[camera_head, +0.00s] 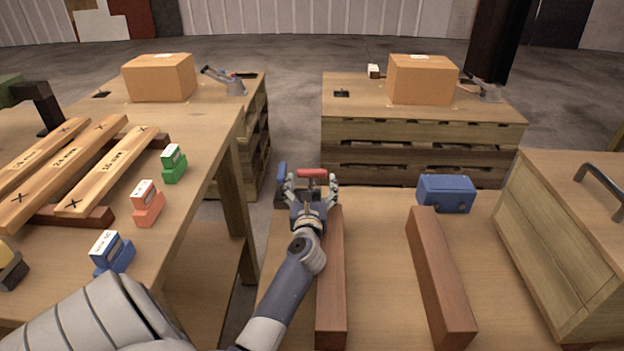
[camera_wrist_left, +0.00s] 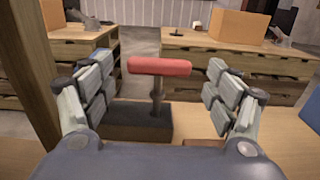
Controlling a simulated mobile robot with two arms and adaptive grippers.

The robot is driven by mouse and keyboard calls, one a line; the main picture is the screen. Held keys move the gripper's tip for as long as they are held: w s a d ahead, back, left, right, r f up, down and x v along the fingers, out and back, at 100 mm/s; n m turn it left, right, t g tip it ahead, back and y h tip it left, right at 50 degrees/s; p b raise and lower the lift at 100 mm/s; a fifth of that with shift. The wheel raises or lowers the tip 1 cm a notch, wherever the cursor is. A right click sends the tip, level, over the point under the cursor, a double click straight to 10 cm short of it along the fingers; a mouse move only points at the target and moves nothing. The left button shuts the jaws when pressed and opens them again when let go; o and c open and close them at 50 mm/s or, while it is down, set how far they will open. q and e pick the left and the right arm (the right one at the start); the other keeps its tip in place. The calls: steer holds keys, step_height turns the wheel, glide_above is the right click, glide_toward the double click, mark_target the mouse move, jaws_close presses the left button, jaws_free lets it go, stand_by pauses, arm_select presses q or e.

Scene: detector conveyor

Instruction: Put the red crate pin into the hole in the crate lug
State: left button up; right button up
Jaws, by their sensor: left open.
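The red crate pin (camera_head: 312,173) shows as a red crossbar handle at the far end of the work surface. In the left wrist view the pin (camera_wrist_left: 160,67) has a grey shaft pointing down to a dark block (camera_wrist_left: 125,124); whether the shaft sits in the block is unclear. My left gripper (camera_head: 311,184) is open, its fingers on either side of the pin, with gaps showing between them and the handle in the left wrist view (camera_wrist_left: 158,88). I cannot make out the crate lug or its hole. My right gripper is not in view.
A wooden crate (camera_head: 545,243) with a dark handle stands at right. Two brown beams (camera_head: 331,290) (camera_head: 440,280) lie on the wooden surface, and a blue box (camera_head: 446,194) sits behind. The left table (camera_head: 205,180) holds labelled planks and coloured blocks. Bare surface lies between the beams.

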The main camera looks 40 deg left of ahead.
mark_target(312, 173)
arm_select(q)
steer(key=b+x, duration=0.1)
steer(key=x, duration=0.5)
steer(key=c, duration=0.9)
